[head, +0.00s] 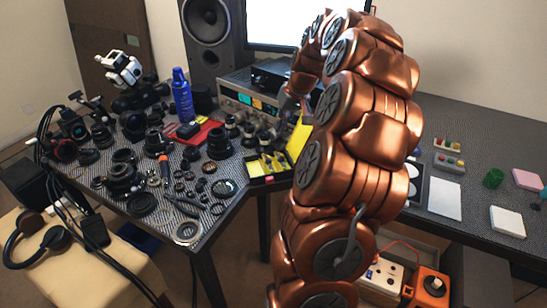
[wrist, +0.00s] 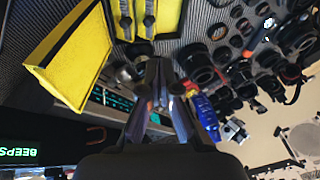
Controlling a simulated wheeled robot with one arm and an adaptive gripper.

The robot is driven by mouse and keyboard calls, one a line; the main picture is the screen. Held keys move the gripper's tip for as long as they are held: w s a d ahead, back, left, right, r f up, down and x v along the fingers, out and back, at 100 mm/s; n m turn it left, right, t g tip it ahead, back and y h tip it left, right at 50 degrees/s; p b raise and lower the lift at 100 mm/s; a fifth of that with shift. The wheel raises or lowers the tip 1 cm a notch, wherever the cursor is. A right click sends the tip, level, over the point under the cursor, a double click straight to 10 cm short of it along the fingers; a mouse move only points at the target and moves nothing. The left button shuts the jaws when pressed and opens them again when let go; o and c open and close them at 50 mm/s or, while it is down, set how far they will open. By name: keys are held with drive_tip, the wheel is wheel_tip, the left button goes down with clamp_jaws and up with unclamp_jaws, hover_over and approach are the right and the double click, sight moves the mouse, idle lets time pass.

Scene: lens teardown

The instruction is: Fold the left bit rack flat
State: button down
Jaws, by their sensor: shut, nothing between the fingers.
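The open case with yellow lining (head: 270,181) stands at the table edge in the head view, its yellow lid (head: 301,134) raised. In the wrist view the yellow lining (wrist: 169,20) is at the top and the lid (wrist: 68,58) at the left. I cannot tell how far either is tilted. My gripper (wrist: 158,68) is shut and empty, below the racks in the wrist picture and apart from them. My arm hides the gripper in the head view.
Lens parts and rings crowd the table left of the case. A blue bottle (head: 182,95), a red tray (head: 196,131) and an instrument with a lit screen (head: 252,101) stand behind. A white pad (head: 507,221) lies at the right.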

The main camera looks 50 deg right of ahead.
drive_tip(key=shift+m, duration=0.3)
drive_tip(key=d, duration=0.2)
drive_tip(key=s+d+f, duration=0.1)
drive_tip(key=shift+d, duration=0.4)
drive_tip(key=shift+w, duration=0.1)
drive_tip(key=p, duration=0.1)
hover_over(275, 165)
drive_tip(key=d, duration=0.2)
drive_tip(key=f, duration=0.6)
drive_tip(key=s+f, duration=0.1)
drive_tip(key=f, duration=0.2)
drive_tip(key=shift+a+f, duration=0.15)
drive_tip(key=shift+a, duration=0.1)
drive_tip(key=shift+w+a+f+p, duration=0.2)
drive_tip(key=shift+w+a+f, duration=0.15)
drive_tip(key=shift+f, duration=0.25)
drive_tip(key=shift+w+a+f+p, duration=0.2)
drive_tip(key=shift+a+f, duration=0.2)
drive_tip(key=shift+f, duration=0.15)
drive_tip(key=shift+w+a+f, duration=0.1)
drive_tip(key=shift+a+f, duration=0.2)
drive_tip(key=shift+f, duration=0.15)
